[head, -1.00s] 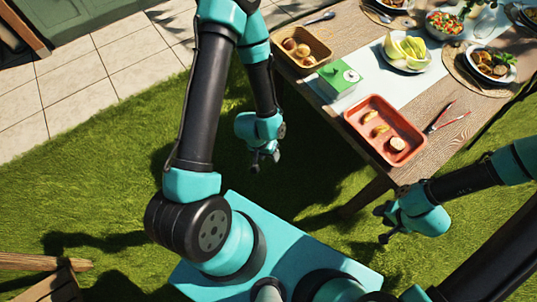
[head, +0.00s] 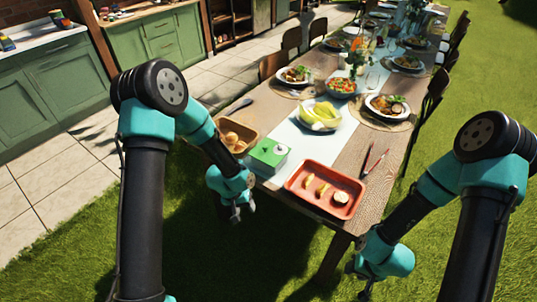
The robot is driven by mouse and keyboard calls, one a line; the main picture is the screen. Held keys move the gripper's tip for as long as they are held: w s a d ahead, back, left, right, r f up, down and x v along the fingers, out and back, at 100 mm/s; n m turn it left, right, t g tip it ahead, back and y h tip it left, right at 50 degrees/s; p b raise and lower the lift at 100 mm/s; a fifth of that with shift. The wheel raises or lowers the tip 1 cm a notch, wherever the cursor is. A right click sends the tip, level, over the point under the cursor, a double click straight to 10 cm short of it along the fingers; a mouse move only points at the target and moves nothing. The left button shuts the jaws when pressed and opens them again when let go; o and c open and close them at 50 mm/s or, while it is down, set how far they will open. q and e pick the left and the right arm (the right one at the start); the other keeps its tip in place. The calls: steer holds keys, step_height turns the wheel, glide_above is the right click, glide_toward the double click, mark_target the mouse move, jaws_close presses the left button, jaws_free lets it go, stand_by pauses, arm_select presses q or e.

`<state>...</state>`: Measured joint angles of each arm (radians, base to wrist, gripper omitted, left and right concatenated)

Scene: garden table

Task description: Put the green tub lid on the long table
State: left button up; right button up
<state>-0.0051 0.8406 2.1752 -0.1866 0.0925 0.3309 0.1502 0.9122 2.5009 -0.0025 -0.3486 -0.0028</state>
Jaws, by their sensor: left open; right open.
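My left gripper (head: 236,214) is open and empty, hanging just off the table's near left edge, in front of and left of the tub. My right gripper (head: 360,284) is open and empty, low in front of the table's near right corner. Neither gripper touches the lid.
A red tray (head: 318,207) with food pieces sits right of the tub. A brown basket (head: 239,128) of rolls is behind it, left. A plate of yellow-green food (head: 320,114) stands behind. The table runner (head: 300,139) has some bare room.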

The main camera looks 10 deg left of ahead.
arm_select(q)
steer(key=w+d+r+n+y, duration=0.1)
steer(key=w+d+r+y, duration=0.1)
steer(key=w+r, duration=0.8)
steer(key=w+d+r+n+t+y, duration=0.1)
steer(key=w+d+r+y, duration=0.1)
steer(key=w+r, duration=0.8)
step_height(320, 180, up, 8)
steer(key=shift+d+r+n, duration=0.2)
steer(key=shift+d+n, duration=0.1)
steer(key=shift+d, duration=0.1)
glide_above(265, 146)
steer(key=f, duration=1.2)
steer(key=shift+s+d+f, duration=0.1)
steer(key=shift+s+d, duration=0.05)
steer(key=shift+s, duration=0.1)
steer(key=shift+w+f, duration=0.15)
steer(key=shift+f, duration=1.15)
steer(key=shift+w+f, duration=0.1)
steer(key=shift+f, duration=1.2)
